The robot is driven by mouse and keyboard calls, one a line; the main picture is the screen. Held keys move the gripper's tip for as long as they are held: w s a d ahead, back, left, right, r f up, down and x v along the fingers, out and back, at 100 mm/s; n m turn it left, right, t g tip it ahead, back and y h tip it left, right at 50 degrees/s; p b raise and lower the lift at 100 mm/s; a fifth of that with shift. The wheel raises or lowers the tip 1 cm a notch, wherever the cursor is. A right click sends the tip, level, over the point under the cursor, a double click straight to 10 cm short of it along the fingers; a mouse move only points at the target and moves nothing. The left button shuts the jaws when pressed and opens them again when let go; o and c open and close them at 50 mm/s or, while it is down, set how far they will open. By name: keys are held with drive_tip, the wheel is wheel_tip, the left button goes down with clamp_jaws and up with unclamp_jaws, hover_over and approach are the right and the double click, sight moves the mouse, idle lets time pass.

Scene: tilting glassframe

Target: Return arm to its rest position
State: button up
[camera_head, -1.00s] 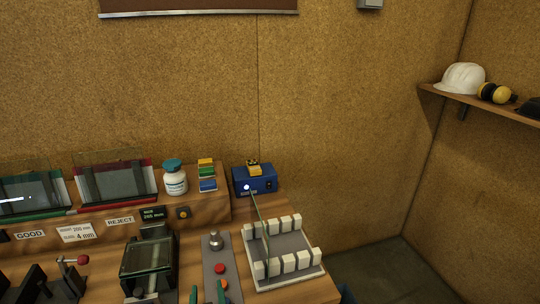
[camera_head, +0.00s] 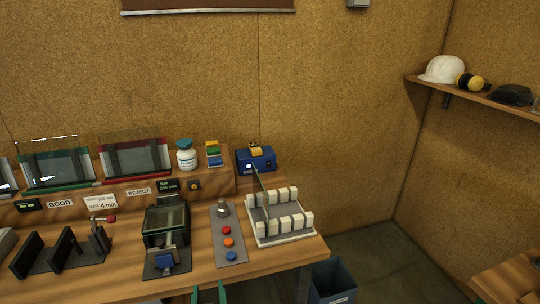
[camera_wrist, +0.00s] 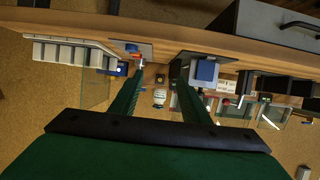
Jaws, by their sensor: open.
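My gripper (camera_head: 208,294) shows at the bottom edge of the head view, only its two green fingertips visible, in front of the bench's front edge. In the wrist view my gripper (camera_wrist: 157,82) has its two green fingers spread apart with nothing between them. The rest of my arm is out of the head view. A white slotted rack (camera_head: 282,236) holds one upright glass pane (camera_head: 261,190) on the bench's right end. The rack also shows in the wrist view (camera_wrist: 72,50), which sees the bench upside down.
The wooden bench (camera_head: 200,275) carries a grey button panel (camera_head: 229,240), a black clamp fixture with a blue part (camera_head: 165,262), and black slotted holders (camera_head: 62,250). A blue bin (camera_head: 333,280) stands right of the bench. A wooden surface (camera_head: 510,280) is at the lower right.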

drive_tip(key=s+d+f+m+t+h, duration=0.1)
drive_tip(key=s+d+f, duration=0.45)
drive_tip(key=s, duration=0.25)
drive_tip(key=s+d+f+m+h, duration=0.1)
drive_tip(key=s+d+f, duration=0.3)
drive_tip(key=s+f, duration=0.3)
drive_tip(key=s+d+r+h, duration=0.1)
drive_tip(key=s+d+r, duration=0.1)
drive_tip(key=s, duration=0.7)
drive_tip(key=s+d+r+m+t, duration=0.1)
drive_tip(key=s+d, duration=0.3)
drive_tip(key=s, duration=0.6)
drive_tip(key=shift+d+r+h, duration=0.4)
drive_tip(key=shift+r, duration=0.05)
